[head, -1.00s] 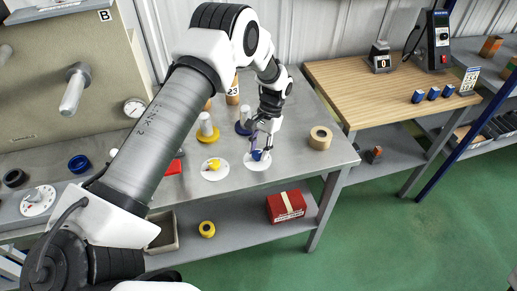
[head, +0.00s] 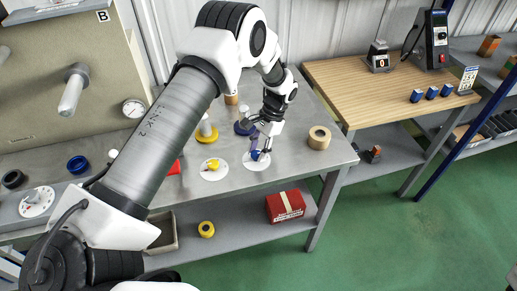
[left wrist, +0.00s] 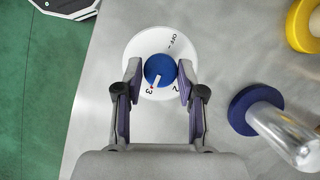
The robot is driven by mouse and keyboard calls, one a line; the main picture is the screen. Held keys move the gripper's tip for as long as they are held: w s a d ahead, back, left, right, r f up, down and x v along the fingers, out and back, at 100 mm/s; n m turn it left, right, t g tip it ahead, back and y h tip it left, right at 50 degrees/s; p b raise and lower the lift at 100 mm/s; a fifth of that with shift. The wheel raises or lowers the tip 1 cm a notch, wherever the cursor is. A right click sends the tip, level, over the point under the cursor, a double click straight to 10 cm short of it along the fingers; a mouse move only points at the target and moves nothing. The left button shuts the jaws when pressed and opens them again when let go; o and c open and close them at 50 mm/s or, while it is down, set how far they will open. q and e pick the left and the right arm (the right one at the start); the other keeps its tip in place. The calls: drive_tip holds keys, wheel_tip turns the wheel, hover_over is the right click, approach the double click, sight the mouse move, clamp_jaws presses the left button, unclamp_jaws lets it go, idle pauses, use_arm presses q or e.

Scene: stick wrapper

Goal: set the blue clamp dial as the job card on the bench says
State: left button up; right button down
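The blue clamp dial (left wrist: 160,70) is a round knob on a white disc (left wrist: 131,52) marked OFF, 2 and 3. In the head view the dial (head: 255,155) sits near the front edge of the metal bench. My left gripper (left wrist: 160,82) is over it with one finger on each side. The fingers look spread, with a narrow gap beside the knob; contact is hard to judge. A small card (head: 469,80) stands on the wooden bench at the right, its print too small to read. My right gripper is not in view.
A yellow dial (head: 213,165) on a white disc is just left of the blue one. A blue-based post (left wrist: 243,112) stands right of the gripper in the wrist view. A tan roll (head: 319,138) lies to the right. Several blue blocks (head: 432,93) sit on the wooden bench.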

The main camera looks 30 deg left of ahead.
use_arm(q)
drive_tip(key=o, duration=0.3)
drive_tip(key=shift+s+f, duration=0.1)
drive_tip(key=v, duration=1.2)
